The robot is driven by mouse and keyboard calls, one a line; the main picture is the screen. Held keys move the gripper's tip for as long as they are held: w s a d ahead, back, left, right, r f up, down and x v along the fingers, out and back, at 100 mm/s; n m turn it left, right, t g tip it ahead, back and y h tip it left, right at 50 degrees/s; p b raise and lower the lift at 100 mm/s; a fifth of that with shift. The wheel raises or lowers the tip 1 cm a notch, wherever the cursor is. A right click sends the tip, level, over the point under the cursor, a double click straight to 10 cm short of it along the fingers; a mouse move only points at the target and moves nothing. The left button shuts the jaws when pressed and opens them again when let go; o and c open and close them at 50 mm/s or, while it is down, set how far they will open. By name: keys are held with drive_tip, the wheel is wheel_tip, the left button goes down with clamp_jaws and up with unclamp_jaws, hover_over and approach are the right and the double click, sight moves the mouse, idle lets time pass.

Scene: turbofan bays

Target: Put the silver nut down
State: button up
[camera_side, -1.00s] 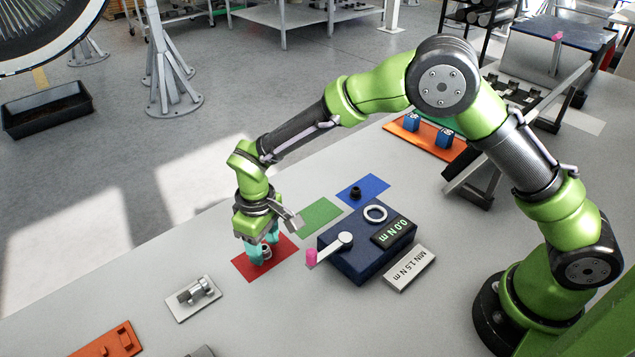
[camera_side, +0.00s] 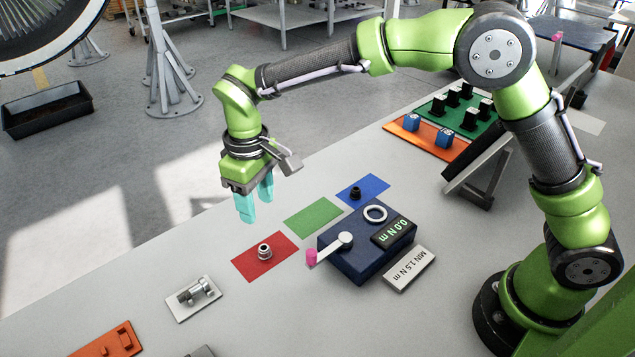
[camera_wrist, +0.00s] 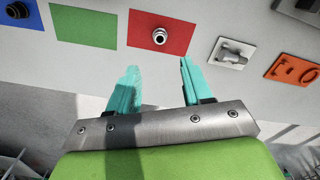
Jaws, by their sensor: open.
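The silver nut (camera_side: 265,252) stands on the red mat (camera_side: 250,264), near its middle, in the side view. In the wrist view the nut (camera_wrist: 159,36) also sits on the red mat (camera_wrist: 176,20), with its dark centre hole showing. My gripper (camera_side: 257,206) is above and behind the red mat in the side view, clear of the nut. Its two teal fingers are apart with nothing between them. In the wrist view the gripper (camera_wrist: 160,68) also shows spread fingers, with the nut beyond the tips.
A green mat (camera_side: 314,216) and a blue mat (camera_side: 372,182) with a black nut (camera_side: 355,192) lie to the right. A dark blue torque box (camera_side: 358,262) with a lever stands beside the mats. A plate with a silver fitting (camera_side: 194,292) lies at left.

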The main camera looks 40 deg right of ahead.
drive_tip(key=s+d+r+m+t+y, duration=0.1)
drive_tip(key=s+d+r+m+t, duration=0.15)
drive_tip(key=d+r, duration=0.55)
drive_tip(key=s+d+r+m+t, duration=0.2)
drive_tip(key=s+d+m, duration=0.1)
drive_tip(key=s+d, duration=0.3)
drive_tip(key=s+d+r+m+t+y, duration=0.1)
drive_tip(key=s+d+m+t, duration=0.1)
drive_tip(key=s+d, duration=0.4)
drive_tip(key=s+m, duration=0.1)
drive_tip(key=s, duration=0.4)
drive_tip(key=shift+d+r+t, duration=0.35)
drive_tip(key=shift+d, duration=0.05)
